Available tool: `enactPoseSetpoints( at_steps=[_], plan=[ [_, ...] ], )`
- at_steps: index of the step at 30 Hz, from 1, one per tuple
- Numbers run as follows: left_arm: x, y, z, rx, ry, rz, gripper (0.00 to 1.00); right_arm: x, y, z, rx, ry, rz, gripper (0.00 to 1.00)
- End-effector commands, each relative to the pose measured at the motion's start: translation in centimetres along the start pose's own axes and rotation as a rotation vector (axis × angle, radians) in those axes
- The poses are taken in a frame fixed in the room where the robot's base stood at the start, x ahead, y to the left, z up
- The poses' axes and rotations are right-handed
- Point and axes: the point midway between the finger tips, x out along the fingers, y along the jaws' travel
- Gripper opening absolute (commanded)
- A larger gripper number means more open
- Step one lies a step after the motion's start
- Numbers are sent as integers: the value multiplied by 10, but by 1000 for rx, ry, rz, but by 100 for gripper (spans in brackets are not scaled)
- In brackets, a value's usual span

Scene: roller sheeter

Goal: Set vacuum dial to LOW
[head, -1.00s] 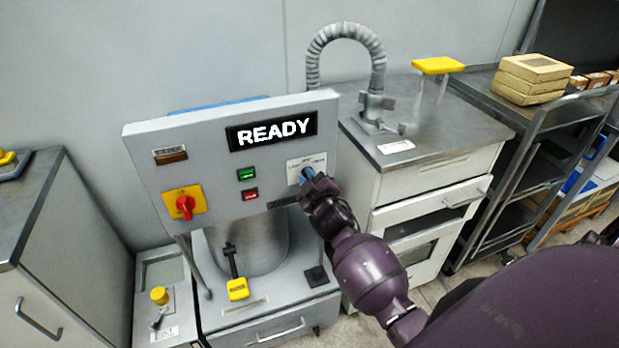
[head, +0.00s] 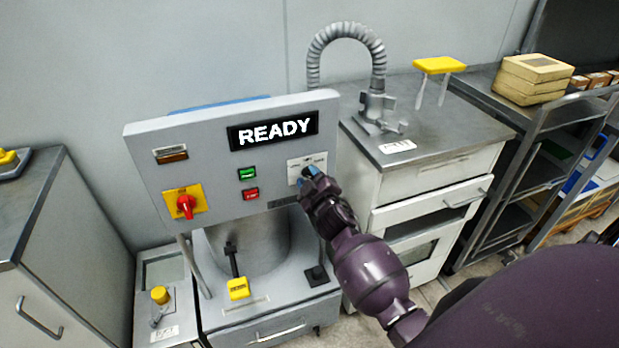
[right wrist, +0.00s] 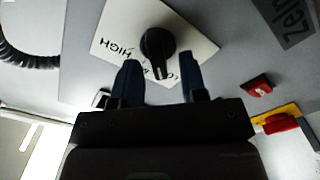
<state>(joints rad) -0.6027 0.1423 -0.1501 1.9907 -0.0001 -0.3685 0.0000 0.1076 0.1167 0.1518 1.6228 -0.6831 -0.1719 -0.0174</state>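The vacuum dial (right wrist: 158,45) is a black knob on a white label plate (right wrist: 190,32) with HIGH and a partly hidden word starting LO. In the right wrist view its long end points down towards the gripper, near the LO lettering. My right gripper (right wrist: 161,66) is open, its two blue fingers apart, with the knob's lower end between or just in front of them. I cannot tell whether they touch. In the head view my right gripper (head: 312,173) covers part of the label plate (head: 318,160); the knob is mostly hidden. My left gripper is out of view.
The machine's panel (head: 215,150) has a READY display (head: 272,130), a green button (head: 247,174), a red button (head: 250,194) and a red-on-yellow switch (head: 184,203). A counter with a faucet (head: 375,105) stands to the right.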

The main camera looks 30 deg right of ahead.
Motion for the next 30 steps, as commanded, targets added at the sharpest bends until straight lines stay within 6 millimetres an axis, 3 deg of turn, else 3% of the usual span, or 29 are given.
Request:
enactPoseSetpoints(
  at_steps=[18, 30],
  plan=[
    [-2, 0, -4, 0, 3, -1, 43, -90, -1, 0, -1, -2, -1, 39],
    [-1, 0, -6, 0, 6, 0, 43, -106, 0, 0, -1, 0, 0, 39]
  ],
)
